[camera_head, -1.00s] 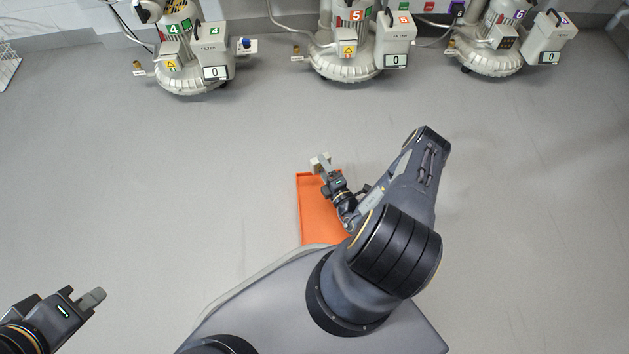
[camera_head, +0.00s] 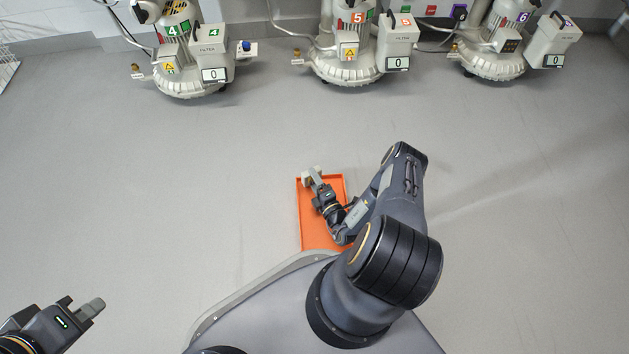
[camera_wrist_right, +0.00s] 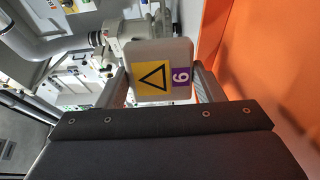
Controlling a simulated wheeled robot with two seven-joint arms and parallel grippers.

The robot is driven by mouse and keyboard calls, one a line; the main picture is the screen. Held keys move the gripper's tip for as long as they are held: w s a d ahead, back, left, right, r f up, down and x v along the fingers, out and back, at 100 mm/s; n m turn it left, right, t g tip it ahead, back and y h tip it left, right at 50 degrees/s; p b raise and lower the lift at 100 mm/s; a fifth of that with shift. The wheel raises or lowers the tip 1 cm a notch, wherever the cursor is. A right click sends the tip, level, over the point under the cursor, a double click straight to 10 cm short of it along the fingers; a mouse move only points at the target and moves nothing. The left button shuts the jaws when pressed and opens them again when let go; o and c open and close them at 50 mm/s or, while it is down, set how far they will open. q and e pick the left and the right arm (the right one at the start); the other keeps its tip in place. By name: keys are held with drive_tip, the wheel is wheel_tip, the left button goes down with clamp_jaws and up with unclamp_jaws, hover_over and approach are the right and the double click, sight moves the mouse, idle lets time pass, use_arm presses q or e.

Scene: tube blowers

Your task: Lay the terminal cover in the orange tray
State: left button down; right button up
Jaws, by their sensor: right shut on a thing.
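The terminal cover (camera_head: 307,182) is a small pale box; in the right wrist view the cover (camera_wrist_right: 178,52) shows a yellow warning triangle and a purple label with 6. My right gripper (camera_head: 312,177) is shut on it, with one finger on each side in the right wrist view (camera_wrist_right: 161,84). The cover is over the far left end of the orange tray (camera_head: 311,228); its height above the tray is unclear. An orange surface (camera_wrist_right: 265,50) fills the right of the wrist view. My right forearm hides part of the tray. My left gripper (camera_head: 86,307) is at lower left, away from everything.
Several pale blower units stand along the back wall, among them unit 4 (camera_head: 183,75), unit 5 (camera_head: 345,66) and unit 6 (camera_head: 495,60). Hoses and cables run between them. The grey floor (camera_head: 200,160) around the tray is clear.

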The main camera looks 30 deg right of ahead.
drive_tip(key=shift+f, duration=0.4)
drive_tip(key=o, duration=1.3)
drive_tip(key=shift+c, duration=0.2)
drive_tip(key=shift+r, duration=0.15)
drive_tip(key=s, duration=0.2)
drive_tip(key=s+p, duration=0.1)
drive_tip(key=s, duration=0.1)
drive_tip(key=s+r+p, duration=0.1)
drive_tip(key=s, duration=0.1)
drive_tip(key=shift+s+a, duration=0.35)
drive_tip(key=shift+s, duration=0.05)
drive_tip(key=shift+s+a+f, duration=0.1)
drive_tip(key=shift+s, duration=0.25)
